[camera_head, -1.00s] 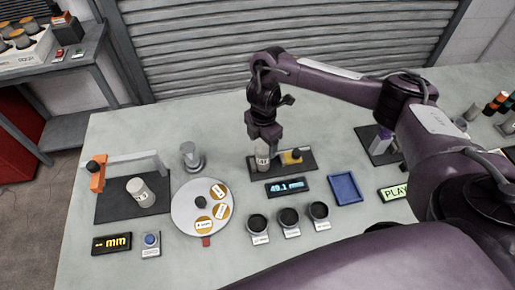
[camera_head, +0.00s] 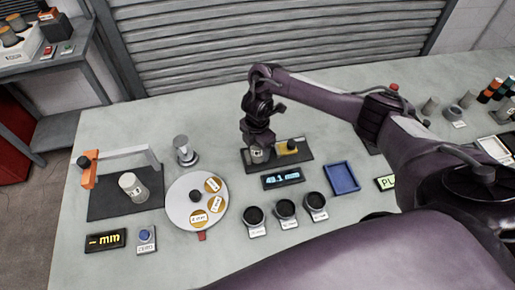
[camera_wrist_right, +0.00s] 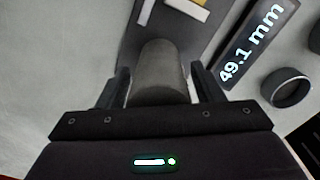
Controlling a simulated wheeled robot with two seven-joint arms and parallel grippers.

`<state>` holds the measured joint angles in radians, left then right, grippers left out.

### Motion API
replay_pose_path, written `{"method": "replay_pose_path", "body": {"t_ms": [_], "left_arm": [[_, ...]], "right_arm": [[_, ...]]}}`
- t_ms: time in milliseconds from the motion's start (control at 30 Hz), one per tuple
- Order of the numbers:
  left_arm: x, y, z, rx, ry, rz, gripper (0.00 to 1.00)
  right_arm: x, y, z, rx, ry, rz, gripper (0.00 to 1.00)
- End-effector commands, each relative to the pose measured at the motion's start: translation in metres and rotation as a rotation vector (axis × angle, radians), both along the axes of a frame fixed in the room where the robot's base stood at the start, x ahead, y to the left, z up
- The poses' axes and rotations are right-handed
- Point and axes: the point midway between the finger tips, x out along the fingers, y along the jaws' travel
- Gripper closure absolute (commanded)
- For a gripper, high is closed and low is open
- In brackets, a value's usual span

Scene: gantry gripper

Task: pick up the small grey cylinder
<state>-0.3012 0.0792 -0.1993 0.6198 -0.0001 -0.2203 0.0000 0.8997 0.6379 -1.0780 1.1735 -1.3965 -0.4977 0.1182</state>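The small grey cylinder (camera_head: 257,157) stands upright on a dark plate (camera_head: 301,155) with a yellow-and-grey gauge, near the middle of the table. My right gripper (camera_head: 258,148) is directly above it, fingers pointing down, and hides its upper part. In the right wrist view the grey cylinder (camera_wrist_right: 160,75) lies between the two fingers of my right gripper (camera_wrist_right: 160,85). A narrow gap shows on each side, so the gripper looks open around it. My left gripper is out of view.
A display reading 49.1 mm (camera_head: 283,180) lies in front of the plate. Three dark cups (camera_head: 285,209), a blue tray (camera_head: 342,178) and a round disc (camera_head: 180,208) are nearby. A pale labelled cylinder (camera_head: 133,187) stands on another plate at left.

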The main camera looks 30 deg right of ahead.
Motion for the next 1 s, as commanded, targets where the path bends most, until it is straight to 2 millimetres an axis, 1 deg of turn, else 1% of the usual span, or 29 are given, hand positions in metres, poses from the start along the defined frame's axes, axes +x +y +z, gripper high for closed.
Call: {"method": "replay_pose_path", "body": {"t_ms": [33, 300, 400, 633, 767, 867, 967, 1000], "left_arm": [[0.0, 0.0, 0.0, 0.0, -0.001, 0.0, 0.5], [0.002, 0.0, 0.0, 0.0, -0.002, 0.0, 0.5], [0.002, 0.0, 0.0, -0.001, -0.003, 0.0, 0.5], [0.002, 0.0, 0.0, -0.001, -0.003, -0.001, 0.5], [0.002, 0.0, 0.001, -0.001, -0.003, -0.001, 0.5], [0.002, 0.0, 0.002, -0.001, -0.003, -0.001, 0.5], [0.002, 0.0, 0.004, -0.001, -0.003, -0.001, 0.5], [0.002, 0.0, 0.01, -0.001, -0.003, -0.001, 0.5]], "right_arm": [[0.0, 0.0, 0.0, 0.0, 0.0, 0.0, 0.46], [0.0, 0.0, 0.0, 0.0, 0.0, 0.0, 0.82], [0.001, 0.0, 0.001, 0.0, -0.002, 0.0, 0.92], [0.001, 0.0, 0.002, 0.0, -0.002, 0.0, 0.92], [0.001, 0.0, 0.007, 0.001, -0.004, 0.0, 0.92], [0.002, 0.0, 0.017, 0.001, -0.005, 0.001, 0.92], [0.002, -0.001, 0.031, -0.001, -0.005, 0.001, 0.92], [0.003, -0.001, 0.043, -0.001, -0.008, 0.002, 0.92]]}}
